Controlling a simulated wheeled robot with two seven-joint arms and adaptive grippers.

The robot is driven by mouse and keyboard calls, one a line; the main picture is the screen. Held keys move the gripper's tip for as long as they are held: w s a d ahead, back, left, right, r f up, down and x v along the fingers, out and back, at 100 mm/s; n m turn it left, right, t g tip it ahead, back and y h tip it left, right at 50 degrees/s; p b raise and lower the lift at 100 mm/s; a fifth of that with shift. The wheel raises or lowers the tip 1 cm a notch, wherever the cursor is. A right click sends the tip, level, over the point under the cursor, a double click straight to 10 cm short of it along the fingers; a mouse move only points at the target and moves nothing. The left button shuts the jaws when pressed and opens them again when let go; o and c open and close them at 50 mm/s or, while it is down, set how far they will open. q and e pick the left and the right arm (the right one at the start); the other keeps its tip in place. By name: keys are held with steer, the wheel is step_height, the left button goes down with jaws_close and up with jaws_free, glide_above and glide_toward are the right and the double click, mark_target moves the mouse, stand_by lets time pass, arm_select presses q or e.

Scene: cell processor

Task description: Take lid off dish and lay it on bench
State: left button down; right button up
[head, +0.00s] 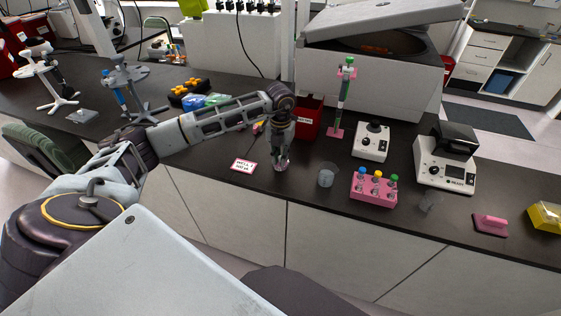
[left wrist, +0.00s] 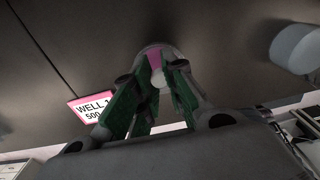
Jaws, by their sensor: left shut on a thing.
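My left gripper (head: 281,163) reaches down close over the bench (head: 225,135), just right of a white card with a red border. It is shut on a small, pale, rounded thing with a pink part, which looks like the dish lid (left wrist: 154,58) between its green-padded fingers in the left wrist view. The fingers hide most of it in the head view. I cannot tell lid from dish clearly, nor whether they are apart. My right gripper is not in view.
The card (head: 243,165) lies left of the gripper. A grey cylinder (head: 326,176) stands to its right, then a pink rack (head: 373,187) with coloured caps. A red bin (head: 308,120) stands behind. Bare bench lies left of the card.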

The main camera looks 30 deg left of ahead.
arm_select(q)
steer(key=shift+r, duration=0.4)
stand_by(0.3)
steer(key=shift+r+p, duration=0.65)
steer(key=shift+r, duration=0.2)
steer(key=shift+s+f, duration=0.15)
steer(key=shift+f, duration=0.1)
